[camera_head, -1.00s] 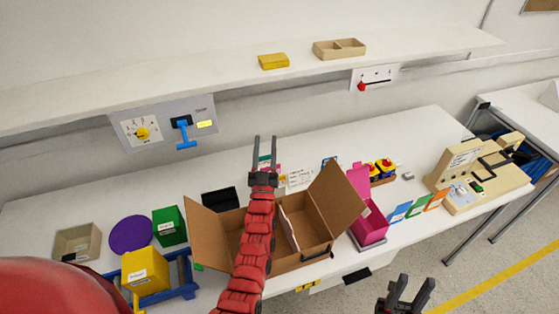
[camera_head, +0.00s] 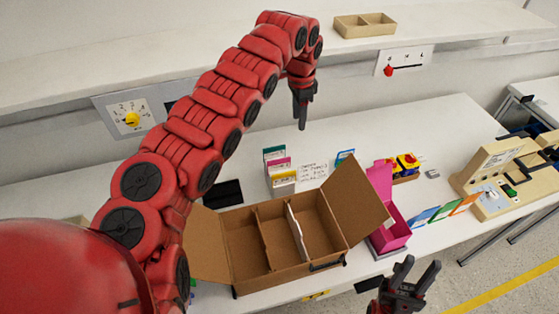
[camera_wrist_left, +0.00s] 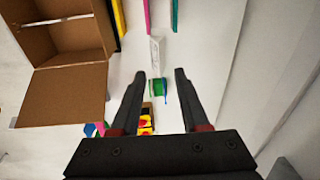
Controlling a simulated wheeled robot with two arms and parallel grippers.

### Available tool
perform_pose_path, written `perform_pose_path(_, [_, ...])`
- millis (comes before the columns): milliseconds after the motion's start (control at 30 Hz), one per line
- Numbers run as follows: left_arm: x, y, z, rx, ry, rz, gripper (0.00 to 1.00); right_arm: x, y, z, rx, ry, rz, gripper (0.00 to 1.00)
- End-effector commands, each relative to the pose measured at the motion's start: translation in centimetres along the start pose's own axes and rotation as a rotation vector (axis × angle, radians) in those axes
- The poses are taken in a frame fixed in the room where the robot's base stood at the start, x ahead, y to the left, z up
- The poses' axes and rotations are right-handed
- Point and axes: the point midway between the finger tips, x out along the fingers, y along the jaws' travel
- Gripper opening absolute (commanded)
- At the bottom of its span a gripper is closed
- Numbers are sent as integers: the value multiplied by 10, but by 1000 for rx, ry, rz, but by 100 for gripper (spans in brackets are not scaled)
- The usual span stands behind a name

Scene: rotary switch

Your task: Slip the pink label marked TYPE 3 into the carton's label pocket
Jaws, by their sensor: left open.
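A card holder (camera_head: 283,183) stands behind the carton with green, pink and yellow cards. The pink card (camera_head: 281,162) is in the middle; its print is too small to read. In the left wrist view the pink card (camera_wrist_left: 147,14) is a thin strip between yellow and green. The brown carton (camera_head: 243,250) is open, with dividers and a white sheet inside; I cannot make out its label pocket. My left gripper (camera_head: 302,118) points down, open and empty, above and right of the cards; its fingers show in the wrist view (camera_wrist_left: 160,80). My right gripper (camera_head: 415,272) is open and empty at the front.
A pink bin (camera_head: 390,232) stands right of the carton, with a yellow and red toy (camera_head: 405,163) behind it. Colored cards (camera_head: 440,212) and a beige machine (camera_head: 500,175) are further right. A shelf (camera_head: 460,30) overhangs the back. Bare table lies behind the cards.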

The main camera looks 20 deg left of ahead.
Motion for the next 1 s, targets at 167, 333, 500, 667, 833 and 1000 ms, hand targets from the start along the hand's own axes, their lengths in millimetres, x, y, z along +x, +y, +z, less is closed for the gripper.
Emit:
perform_pose_path(167, [-18, 18, 42, 29, -155, 61, 45, -3, 0, 0, 0, 0, 0, 40])
perform_pose_path(333, [-6, 22, 51, 30, -179, 75, 45, 8, 0, -1, 0, 0, 0, 40])
perform_pose_path(500, [23, 24, 56, 31, -177, 74, 45, 21, 1, -4, 0, 0, 0, 40])
perform_pose_path(667, [50, 26, 58, 30, -173, 73, 45, 27, 1, -5, 0, 0, 0, 40])
perform_pose_path(833, [83, 27, 63, 30, -168, 72, 45, 35, 2, -6, 0, 0, 0, 40])
perform_pose_path(1000, [98, 28, 65, 32, -168, 69, 45, 39, 2, -7, 0, 0, 0, 40])
